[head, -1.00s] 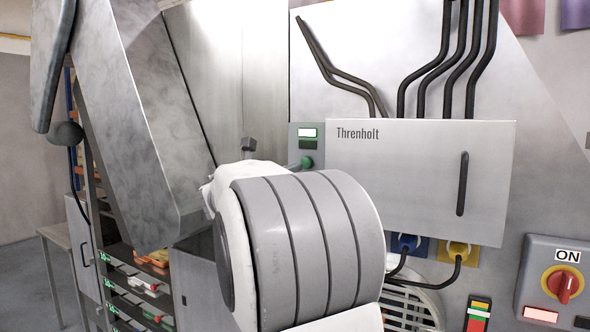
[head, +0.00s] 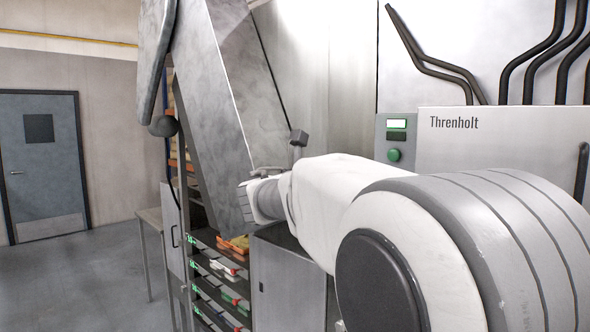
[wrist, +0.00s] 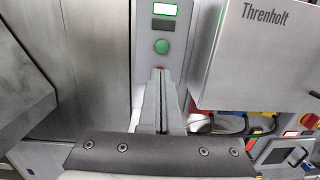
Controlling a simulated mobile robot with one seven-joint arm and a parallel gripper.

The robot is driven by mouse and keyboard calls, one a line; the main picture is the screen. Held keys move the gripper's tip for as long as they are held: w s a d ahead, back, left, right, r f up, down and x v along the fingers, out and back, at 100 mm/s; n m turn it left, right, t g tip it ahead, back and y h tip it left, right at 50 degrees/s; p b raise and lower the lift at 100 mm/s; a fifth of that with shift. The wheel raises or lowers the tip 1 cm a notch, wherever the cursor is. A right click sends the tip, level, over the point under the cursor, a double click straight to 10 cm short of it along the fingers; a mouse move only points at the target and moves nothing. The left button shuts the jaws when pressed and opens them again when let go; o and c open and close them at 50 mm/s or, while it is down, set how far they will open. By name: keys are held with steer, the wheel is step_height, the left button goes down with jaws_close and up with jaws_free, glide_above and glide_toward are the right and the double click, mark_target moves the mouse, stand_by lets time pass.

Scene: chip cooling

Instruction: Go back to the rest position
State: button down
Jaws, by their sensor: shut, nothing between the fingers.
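My gripper (wrist: 161,78) shows in the wrist view, its two grey fingers closed together with nothing between them. The fingertips lie in the picture just below the green round button (wrist: 161,46) of a grey control panel; whether they touch the panel I cannot tell. In the head view my white and grey arm fills the lower right, and I cannot make out my fingers there. The green button also shows in the head view (head: 394,155), under a small lit display.
The metal cabinet marked Threnholt (head: 480,150) stands behind my arm on the right. A slanted metal chute (head: 215,110) and a rack of trays (head: 215,285) stand left of centre. Open floor (head: 80,285) and a grey door (head: 45,150) lie further left.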

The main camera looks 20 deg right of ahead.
stand_by(0.4)
steer(key=s+a+f+m+g+y, duration=0.1)
steer(key=s+a+f+m+y, duration=0.3)
steer(key=s+f, duration=0.35)
steer(key=s+a+f+m+g+y, duration=0.1)
steer(key=s+a+f+m+y, duration=0.1)
steer(key=s+f+m+y, duration=0.45)
steer(key=s+a+f+m+y, duration=0.3)
steer(key=s+a+f+m, duration=0.2)
steer(key=a, duration=0.3)
steer(key=s+a+f+m+t+y, duration=0.1)
steer(key=s+a+f+m+y, duration=0.3)
steer(key=s+a+f+m, duration=0.1)
steer(key=shift+s+a+f+m, duration=0.3)
steer(key=shift+a+f+m, duration=0.45)
steer(key=shift+a+f, duration=0.8)
steer(key=shift+a+r, duration=0.2)
steer(key=shift+r, duration=0.1)
